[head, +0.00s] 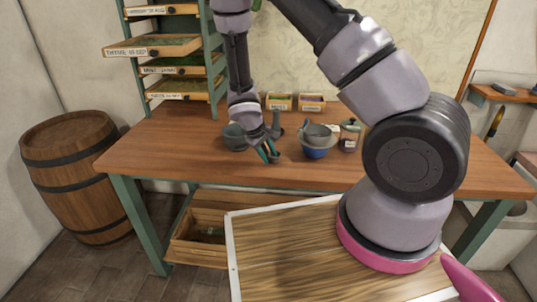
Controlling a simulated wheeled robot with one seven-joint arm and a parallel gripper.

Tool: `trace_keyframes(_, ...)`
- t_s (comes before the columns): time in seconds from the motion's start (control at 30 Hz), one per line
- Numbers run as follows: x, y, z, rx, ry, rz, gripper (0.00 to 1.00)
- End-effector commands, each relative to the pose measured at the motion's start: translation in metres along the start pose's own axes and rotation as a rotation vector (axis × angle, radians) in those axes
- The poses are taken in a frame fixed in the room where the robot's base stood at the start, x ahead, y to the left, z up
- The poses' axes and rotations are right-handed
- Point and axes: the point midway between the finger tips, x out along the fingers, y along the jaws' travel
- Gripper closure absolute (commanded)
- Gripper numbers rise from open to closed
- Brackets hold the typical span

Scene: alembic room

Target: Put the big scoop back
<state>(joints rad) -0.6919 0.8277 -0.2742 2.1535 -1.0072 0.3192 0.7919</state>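I cannot tell for sure which thing is the big scoop. A grey, scoop-like vessel (318,132) with a short upright part at its left rests in or on a blue bowl (316,152) at the middle of the table. A grey-green rounded vessel (234,137) stands to the left, partly behind my gripper. My gripper (268,153) points down at the table, between these two vessels and close to the left one. Its dark fingers are small in view. Whether they hold anything, or touch the left vessel, I cannot tell.
A jar (348,137) stands right of the blue bowl. Two small labelled boxes (279,102) (312,103) sit at the back of the wooden table (180,150). A rack of labelled drawers (175,68) stands at the back left. A barrel (72,175) is left; a crate (200,245) is below.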

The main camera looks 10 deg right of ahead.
Motion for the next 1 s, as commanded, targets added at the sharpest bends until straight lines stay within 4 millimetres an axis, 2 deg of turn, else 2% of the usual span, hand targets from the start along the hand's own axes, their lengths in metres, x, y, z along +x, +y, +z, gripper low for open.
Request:
trace_keyframes(0.3, 0.0, 0.001, 0.0, 0.001, 0.0, 0.0, 0.49)
trace_keyframes(0.43, -0.007, 0.001, 0.0, 0.001, 0.002, -0.001, 0.49)
trace_keyframes(0.57, -0.028, 0.002, -0.001, 0.003, 0.005, -0.002, 0.49)
trace_keyframes(0.8, -0.081, 0.002, -0.001, 0.003, 0.004, -0.001, 0.49)
trace_keyframes(1.0, -0.112, 0.002, -0.001, 0.002, 0.003, -0.001, 0.49)
